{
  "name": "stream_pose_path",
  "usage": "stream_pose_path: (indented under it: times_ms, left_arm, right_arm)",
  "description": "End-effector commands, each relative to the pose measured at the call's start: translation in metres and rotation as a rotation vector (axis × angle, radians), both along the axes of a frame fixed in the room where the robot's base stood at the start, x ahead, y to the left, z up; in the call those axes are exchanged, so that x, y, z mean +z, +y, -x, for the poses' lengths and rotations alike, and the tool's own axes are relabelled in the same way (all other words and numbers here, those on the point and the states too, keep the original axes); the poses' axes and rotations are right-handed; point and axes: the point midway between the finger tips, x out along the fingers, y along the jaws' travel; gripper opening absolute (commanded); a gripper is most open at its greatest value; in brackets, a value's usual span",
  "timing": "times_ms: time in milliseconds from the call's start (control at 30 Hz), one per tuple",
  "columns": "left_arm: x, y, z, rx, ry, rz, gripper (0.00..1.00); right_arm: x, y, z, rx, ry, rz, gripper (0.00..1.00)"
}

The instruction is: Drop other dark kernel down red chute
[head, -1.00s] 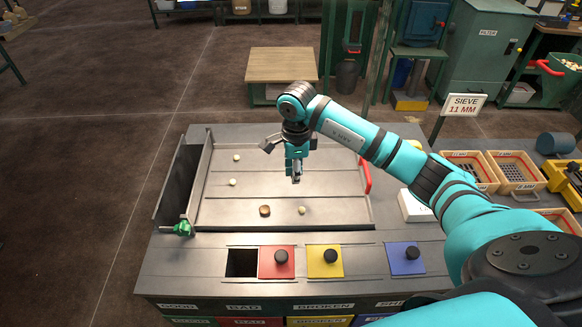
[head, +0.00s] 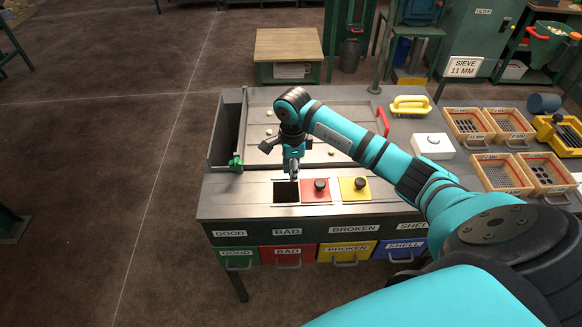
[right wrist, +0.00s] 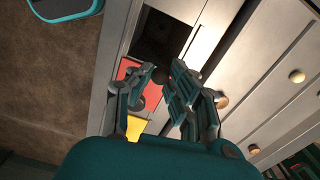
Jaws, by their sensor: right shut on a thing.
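My right gripper (head: 293,175) is over the bench front, just above the dark open chute hole (head: 286,192), which lies above the BAD label and the red drawer (head: 287,253). The red lid (head: 316,190) with a black knob lies just right of the hole. In the right wrist view my right gripper (right wrist: 163,76) is shut on a small dark kernel (right wrist: 160,74), mostly hidden between the fingertips. The hole (right wrist: 165,35) lies beyond them. A brownish kernel (right wrist: 222,101) lies on the tray there; in the head view the gripper seems to hide it. My left gripper is out of view.
Pale kernels (head: 331,153) lie on the metal tray (head: 345,110). A yellow lid (head: 354,189) sits right of the red one. A green clamp (head: 236,162) is at the tray's left corner. Sieve crates (head: 467,124) and a white button box (head: 432,146) stand right.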

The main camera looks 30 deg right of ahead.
Motion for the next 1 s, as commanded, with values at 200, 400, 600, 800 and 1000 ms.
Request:
stream_pose_path:
  times_ms: [200,400,600,800,1000]
  left_arm:
    - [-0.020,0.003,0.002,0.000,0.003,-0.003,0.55]
    - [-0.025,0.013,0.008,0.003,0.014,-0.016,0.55]
    - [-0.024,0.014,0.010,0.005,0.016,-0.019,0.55]
    - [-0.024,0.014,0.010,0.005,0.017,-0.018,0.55]
    - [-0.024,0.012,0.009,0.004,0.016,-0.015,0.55]
  right_arm:
    - [-0.031,0.001,0.000,0.000,0.000,-0.001,0.08]
    - [-0.041,0.001,0.000,0.001,0.000,-0.001,0.08]
    - [-0.040,0.001,0.000,0.001,-0.001,0.000,0.08]
    - [-0.040,0.001,0.000,0.002,0.000,0.000,0.39]
    - [-0.040,0.001,0.000,0.002,0.000,0.000,0.44]
